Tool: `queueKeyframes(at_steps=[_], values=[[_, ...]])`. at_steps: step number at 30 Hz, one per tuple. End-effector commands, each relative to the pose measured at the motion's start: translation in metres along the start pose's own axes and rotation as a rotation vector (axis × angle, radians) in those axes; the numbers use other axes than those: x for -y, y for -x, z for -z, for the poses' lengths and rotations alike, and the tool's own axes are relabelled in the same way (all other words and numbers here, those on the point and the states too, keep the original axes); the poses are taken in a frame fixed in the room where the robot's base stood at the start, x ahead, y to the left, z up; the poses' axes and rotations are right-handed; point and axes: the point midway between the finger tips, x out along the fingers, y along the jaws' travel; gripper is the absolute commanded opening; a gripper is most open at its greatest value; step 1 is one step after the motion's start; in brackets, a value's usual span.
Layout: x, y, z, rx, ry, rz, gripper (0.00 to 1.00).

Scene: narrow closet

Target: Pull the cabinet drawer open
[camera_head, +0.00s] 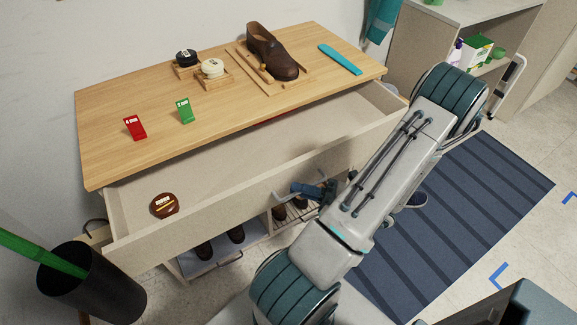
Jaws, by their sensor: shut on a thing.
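The cabinet drawer (262,177) stands open below the wooden cabinet top (230,105), and its inside shows. A round brown tin (164,205) lies in the drawer's front left part. The drawer's handle (283,198) is a metal bar on the front, partly hidden by my gripper. My gripper (300,190) is at the drawer front, shut on the handle.
A brown shoe (270,55) on a wooden board, two small tins and red and green tags stand on the top. A black bin (92,290) stands at the front left. Shoes sit on a low rack (222,262) below. A striped mat (455,230) covers floor at the right.

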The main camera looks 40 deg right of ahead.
Motion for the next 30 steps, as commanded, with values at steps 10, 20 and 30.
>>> queueKeyframes(at_steps=[10,20,30], values=[[-0.007,0.027,0.026,0.001,0.0,0.001,0.0],[-0.007,0.03,0.029,-0.001,0.002,0.001,0.0],[-0.007,0.029,0.029,0.0,0.001,0.001,0.19]])
